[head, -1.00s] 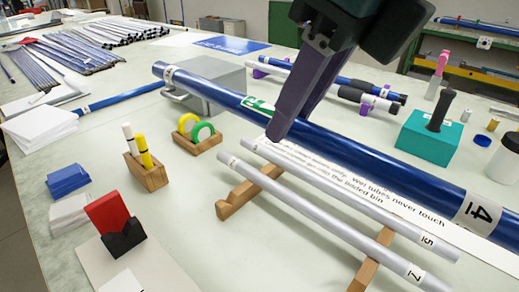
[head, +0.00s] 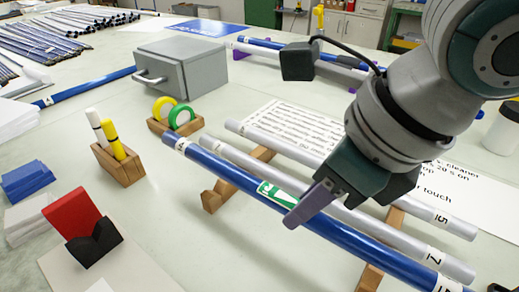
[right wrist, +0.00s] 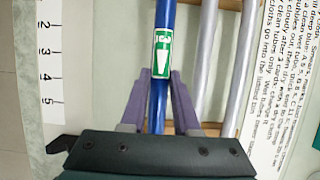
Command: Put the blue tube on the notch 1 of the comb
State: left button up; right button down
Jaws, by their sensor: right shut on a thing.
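The blue tube (head: 225,172) has a green-and-white label, which also shows in the right wrist view (right wrist: 162,50). My right gripper (head: 295,215) is shut on it, with purple fingers on both sides of the tube beside the label in the right wrist view (right wrist: 158,98). The tube lies across the wooden comb (head: 213,200), on the near side of two grey tubes marked 5 (head: 345,170) and 7 (head: 330,205), roughly parallel to them. I cannot tell whether it touches the wood. My left gripper is not in view.
A grey box with a handle (head: 185,75), tape rolls in a wooden holder (head: 160,125), a pen block (head: 120,165) and a red card in a black stand (head: 85,220) stand to the left. A printed sheet (head: 290,125) lies behind the comb.

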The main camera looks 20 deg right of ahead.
notch_tip(320, 180, down, 5)
jog(key=shift+r+b, duration=0.15)
jog(key=shift+b, duration=0.4)
jog(key=shift+r, duration=0.1)
jog(key=c, duration=1.1)
grip_release()
jog(key=shift+f, duration=0.2)
jog(key=o, duration=0.4)
jog(key=shift+o, duration=0.2)
jog(key=shift+r, duration=0.1)
